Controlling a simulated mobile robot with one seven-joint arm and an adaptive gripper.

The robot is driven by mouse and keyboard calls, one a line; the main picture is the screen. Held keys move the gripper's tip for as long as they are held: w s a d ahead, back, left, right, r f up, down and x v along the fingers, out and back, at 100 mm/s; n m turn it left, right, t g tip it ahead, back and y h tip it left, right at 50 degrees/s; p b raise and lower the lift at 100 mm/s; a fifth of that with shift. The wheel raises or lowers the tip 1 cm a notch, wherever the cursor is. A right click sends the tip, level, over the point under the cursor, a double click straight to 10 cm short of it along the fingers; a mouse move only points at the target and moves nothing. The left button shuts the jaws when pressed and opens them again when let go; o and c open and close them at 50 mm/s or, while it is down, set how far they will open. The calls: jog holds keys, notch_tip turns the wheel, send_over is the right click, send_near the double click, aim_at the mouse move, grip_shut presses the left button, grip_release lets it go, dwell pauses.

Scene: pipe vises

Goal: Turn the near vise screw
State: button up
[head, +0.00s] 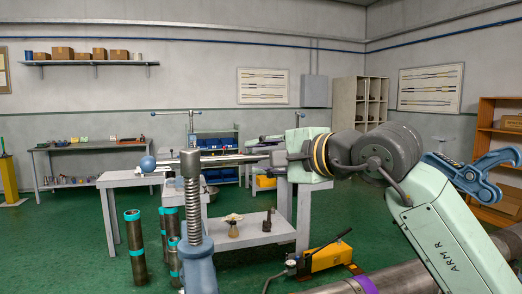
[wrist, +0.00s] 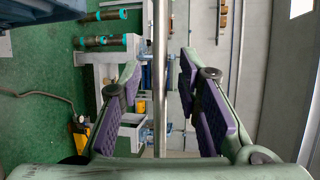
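The near vise screw (head: 193,215) stands upright in front of me, a grey threaded rod above a blue vise body (head: 198,268). A steel handle bar (head: 230,159) appears to cross the screw's head, with a blue ball (head: 148,163) at its left end. My gripper (head: 281,158) is at the bar's right end. In the wrist view my gripper (wrist: 158,85) is open, its purple-padded fingers on either side of the bar (wrist: 160,45). Gaps show between the bar and both pads, so I see no contact. My wrist partly hides the bar's right end in the head view.
A large pipe (head: 385,279) with a purple band lies at the lower right. A blue hooked part (head: 472,177) stands beside my arm. A yellow pump (head: 328,256) is on the floor, and upright pipes (head: 135,247) stand left. Grey benches (head: 248,232) stand behind the screw.

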jog(key=shift+w+a+f, duration=0.1)
jog(key=shift+w+a, duration=0.15)
jog(key=shift+c, duration=0.3)
grip_shut()
dwell(0.5)
